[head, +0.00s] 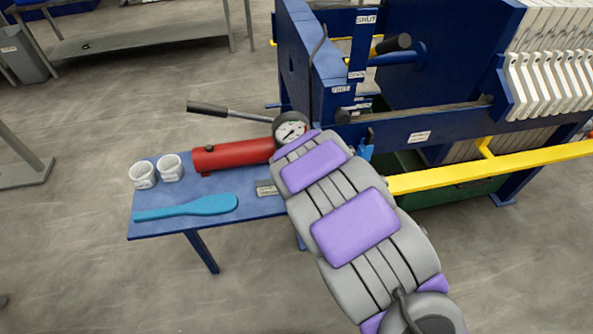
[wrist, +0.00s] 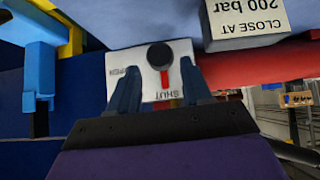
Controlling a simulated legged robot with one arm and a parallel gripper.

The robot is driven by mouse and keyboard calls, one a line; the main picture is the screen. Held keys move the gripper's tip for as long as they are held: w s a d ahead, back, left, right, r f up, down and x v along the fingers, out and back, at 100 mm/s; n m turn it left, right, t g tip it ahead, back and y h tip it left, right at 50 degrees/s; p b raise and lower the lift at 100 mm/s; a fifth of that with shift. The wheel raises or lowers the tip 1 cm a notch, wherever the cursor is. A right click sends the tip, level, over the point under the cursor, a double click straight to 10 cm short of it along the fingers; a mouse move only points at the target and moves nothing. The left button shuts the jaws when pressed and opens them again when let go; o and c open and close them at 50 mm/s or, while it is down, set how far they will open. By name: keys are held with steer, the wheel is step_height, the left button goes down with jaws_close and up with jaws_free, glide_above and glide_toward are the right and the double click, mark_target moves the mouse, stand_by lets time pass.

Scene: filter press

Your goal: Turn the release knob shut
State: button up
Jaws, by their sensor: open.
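The release knob (wrist: 159,55) shows in the wrist view as a round black knob on a white plate (wrist: 144,77). The plate's OPEN and SHUT labels appear upside down, OPEN at the left and SHUT at the bottom. A red pointer below the knob points down toward SHUT in this picture. My gripper (wrist: 160,77) is open. Its two blue-grey fingers stand one on each side of the pointer, just below the knob; I cannot tell whether they touch it. In the head view my arm hides the gripper and the knob.
A red pump cylinder (head: 232,155) with a gauge (head: 291,130) and lever (head: 208,109) sits on a blue table (head: 165,224). Two white cups (head: 143,175) and a blue paddle (head: 188,208) lie left. The filter press (head: 440,125) and a yellow rail (head: 490,168) stand right.

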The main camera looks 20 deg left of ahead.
steer(key=p+v, duration=0.1)
steer(key=v, duration=0.9)
steer(key=shift+p, duration=0.3)
steer(key=shift+s, duration=0.1)
